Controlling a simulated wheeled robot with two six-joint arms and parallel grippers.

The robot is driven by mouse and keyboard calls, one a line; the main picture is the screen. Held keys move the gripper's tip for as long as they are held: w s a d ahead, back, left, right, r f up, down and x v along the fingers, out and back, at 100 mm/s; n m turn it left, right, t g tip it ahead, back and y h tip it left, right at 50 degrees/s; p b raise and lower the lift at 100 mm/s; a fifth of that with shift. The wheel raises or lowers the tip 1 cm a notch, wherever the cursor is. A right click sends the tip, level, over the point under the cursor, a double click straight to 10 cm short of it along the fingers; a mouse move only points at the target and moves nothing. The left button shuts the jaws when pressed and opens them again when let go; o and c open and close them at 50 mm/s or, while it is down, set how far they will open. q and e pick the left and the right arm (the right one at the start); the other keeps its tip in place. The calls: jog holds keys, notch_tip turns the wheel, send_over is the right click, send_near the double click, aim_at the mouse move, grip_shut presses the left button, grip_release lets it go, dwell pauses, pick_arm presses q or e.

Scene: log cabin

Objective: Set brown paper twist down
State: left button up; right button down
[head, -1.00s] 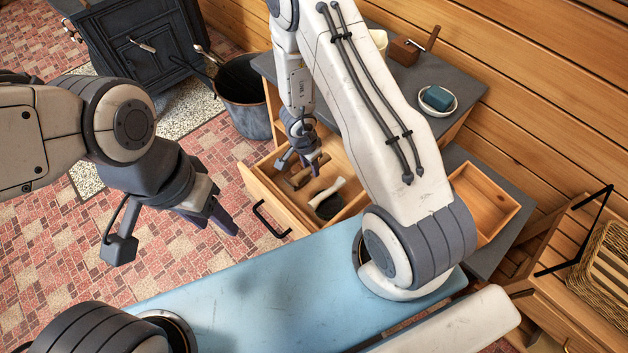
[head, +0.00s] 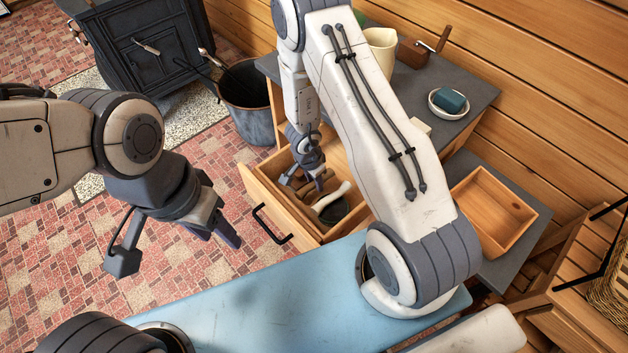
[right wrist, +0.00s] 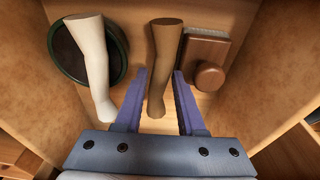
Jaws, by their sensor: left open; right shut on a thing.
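The brown paper twist (right wrist: 164,62) is between the fingers of my right gripper (right wrist: 160,78), which is shut on it, inside the open wooden drawer (head: 268,197). It is low, close to the drawer floor (right wrist: 140,122); I cannot tell whether it touches it. A white twist-shaped thing (right wrist: 90,62) lies to its left over a dark round thing with a green rim (right wrist: 62,62). In the head view my right gripper (head: 322,180) is down in the drawer. My left gripper (head: 230,236) is open and empty above the tiled floor, left of the drawer.
A brown block with a round knob (right wrist: 207,62) lies right of the twist in the drawer. The drawer walls (right wrist: 262,70) rise close by. A dark bucket (head: 246,112) stands behind the drawer. An empty wooden tray (head: 490,208) is at right.

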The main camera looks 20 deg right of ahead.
aim_at(310, 185)
jog(key=shift+s+f, duration=0.1)
jog(key=shift+f, duration=0.2)
jog(key=c, duration=0.8)
grip_release()
jog(key=shift+f, duration=0.1)
notch_tip(310, 185, up, 13)
jog(key=a+p, duration=0.2)
jog(key=p, duration=0.8)
jog(key=w+a+r+n+t+y, duration=0.2)
jog(key=a+r+n+y, duration=0.3)
jog(key=a+r, duration=0.65)
jog(key=s+a+r+n+g, duration=0.1)
jog(key=s+a+r+n, duration=0.5)
jog(key=s+a+r, duration=0.15)
jog(key=s+d+r+n, duration=0.2)
jog(key=s+r+n, duration=0.1)
jog(key=s, duration=0.2)
jog(key=s+d+r+n+g+h, duration=0.1)
jog(key=s+d+r+n, duration=0.1)
jog(key=s+r+n, duration=0.1)
jog(key=s+d+r+n+h, duration=0.1)
jog(key=s+d+r+n, duration=0.1)
jog(key=s+r+n, duration=0.2)
jog(key=shift+s+d+r+g, duration=0.1)
jog(key=shift+s+d+g, duration=0.05)
jog(key=shift+s, duration=0.75)
jog(key=shift+s+d+g, duration=0.15)
jog(key=shift+s, duration=0.75)
